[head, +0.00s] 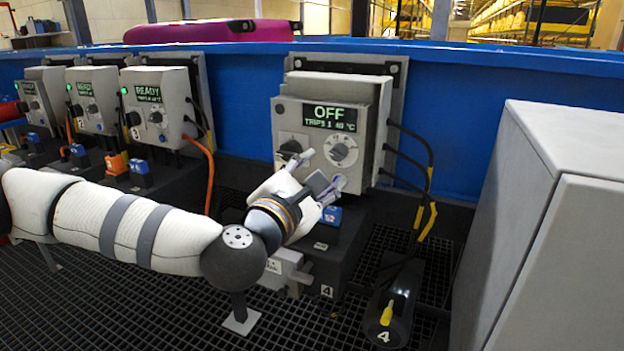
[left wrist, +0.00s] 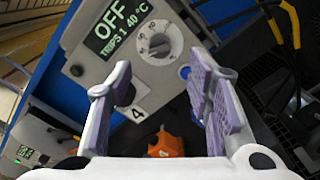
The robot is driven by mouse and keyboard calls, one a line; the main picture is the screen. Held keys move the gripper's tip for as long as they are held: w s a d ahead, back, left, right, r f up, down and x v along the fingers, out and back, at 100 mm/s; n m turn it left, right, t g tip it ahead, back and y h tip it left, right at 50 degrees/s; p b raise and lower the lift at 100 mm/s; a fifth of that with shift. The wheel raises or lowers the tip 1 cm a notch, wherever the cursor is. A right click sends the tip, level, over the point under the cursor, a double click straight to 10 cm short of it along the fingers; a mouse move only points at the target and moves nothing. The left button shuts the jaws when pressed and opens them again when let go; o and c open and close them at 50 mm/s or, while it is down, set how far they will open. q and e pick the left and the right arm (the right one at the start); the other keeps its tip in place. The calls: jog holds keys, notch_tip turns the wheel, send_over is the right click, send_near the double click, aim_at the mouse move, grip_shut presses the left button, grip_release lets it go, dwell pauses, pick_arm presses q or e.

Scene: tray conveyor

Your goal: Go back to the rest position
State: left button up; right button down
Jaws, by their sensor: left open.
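My left gripper (head: 320,172) is open in front of the lower face of the grey control box (head: 378,98). In the left wrist view its two lilac-padded fingers (left wrist: 158,88) stand apart with nothing held between them. The box's display (head: 335,117) reads OFF, TRIPS 1, 40 °C. A round dial (head: 341,152) sits below the display, and it also shows in the left wrist view (left wrist: 160,46). A dark switch (head: 290,146) is left of the dial, partly hidden by a finger. I cannot tell whether a fingertip touches the box. My right gripper is not in view.
Several similar boxes (head: 166,88) with READY displays stand at the left. A large grey cabinet (head: 560,230) fills the right side. Black and yellow cables (head: 428,180) hang beside the box. A black unit marked 4 (head: 392,320) stands on the grating. An orange part (left wrist: 166,142) lies below the fingers.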

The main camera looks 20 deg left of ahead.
pick_arm(q)
jog(key=s, duration=0.4)
